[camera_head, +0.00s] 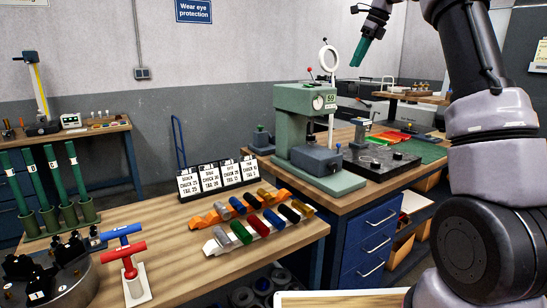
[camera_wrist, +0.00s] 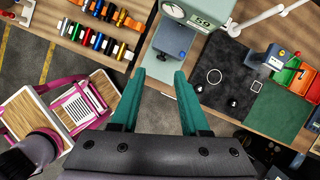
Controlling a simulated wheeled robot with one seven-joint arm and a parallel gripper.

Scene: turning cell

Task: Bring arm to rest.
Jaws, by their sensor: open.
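My arm (camera_head: 490,125) is raised at the right of the head view. My gripper (camera_head: 360,60) hangs from it in front of the back wall, above the level of the green press. In the wrist view, the two green fingers of my gripper (camera_wrist: 162,82) stand well apart with nothing between them. Below and beyond them are the press (camera_wrist: 197,12) and the dark mat (camera_wrist: 222,75). The gripper touches nothing that I can see.
The green press (camera_head: 300,112) stands on a wooden bench with blue drawers (camera_head: 368,240). Open air surrounds the gripper.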

